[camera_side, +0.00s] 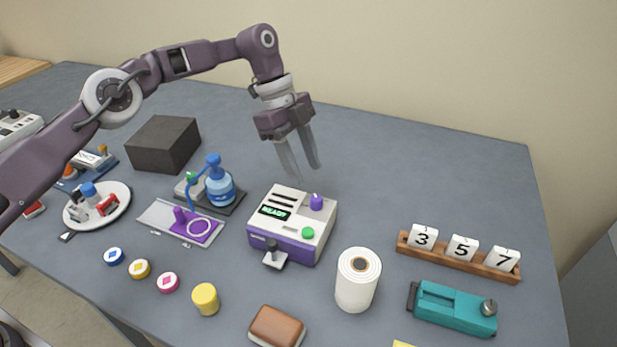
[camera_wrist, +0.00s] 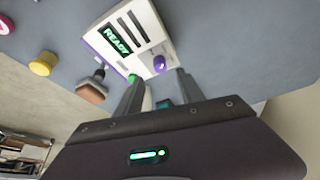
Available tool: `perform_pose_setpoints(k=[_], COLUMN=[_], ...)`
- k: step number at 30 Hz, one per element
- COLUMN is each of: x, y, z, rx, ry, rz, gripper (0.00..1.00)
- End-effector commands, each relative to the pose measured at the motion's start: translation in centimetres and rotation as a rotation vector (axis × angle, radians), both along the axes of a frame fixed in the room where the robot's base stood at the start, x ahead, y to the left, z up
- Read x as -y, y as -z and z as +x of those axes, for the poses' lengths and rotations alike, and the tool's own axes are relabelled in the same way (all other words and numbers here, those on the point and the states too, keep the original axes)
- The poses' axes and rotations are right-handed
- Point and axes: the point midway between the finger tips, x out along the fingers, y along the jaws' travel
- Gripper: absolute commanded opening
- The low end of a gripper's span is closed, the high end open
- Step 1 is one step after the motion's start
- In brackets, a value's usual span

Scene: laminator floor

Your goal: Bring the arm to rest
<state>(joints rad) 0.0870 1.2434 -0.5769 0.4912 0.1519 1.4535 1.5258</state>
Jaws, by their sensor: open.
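My gripper (camera_side: 300,168) is open and empty. It hangs above the table, just behind the laminator, with its fingers pointing down. In the wrist view the two fingers (camera_wrist: 158,88) stand apart with nothing held between them. The laminator (camera_side: 292,225) is a white and purple box with a green READY display, a purple knob, a green button and a lever at its front. It also shows in the wrist view (camera_wrist: 130,38). My fingertips look clear of it, though the exact gap is hard to tell.
A dark box (camera_side: 163,145), a blue pump bottle (camera_side: 221,188) and a purple-and-grey plate (camera_side: 160,215) are left of the laminator. A white roll (camera_side: 356,285), number blocks on a wooden rack (camera_side: 450,260) and a teal device (camera_side: 455,308) are right. The back right table is clear.

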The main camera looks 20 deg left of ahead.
Motion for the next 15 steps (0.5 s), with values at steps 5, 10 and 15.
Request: perform_pose_setpoints(k=[5, 10, 15], x=[0.0, 0.0, -0.1], y=[0.0, 0.0, -2.0], z=[0.0, 0.0, -0.4], rx=[0.000, 0.000, 0.013], ry=[0.000, 0.000, -0.024], rz=[0.000, 0.000, 0.021], gripper=[0.45, 0.45, 0.45])
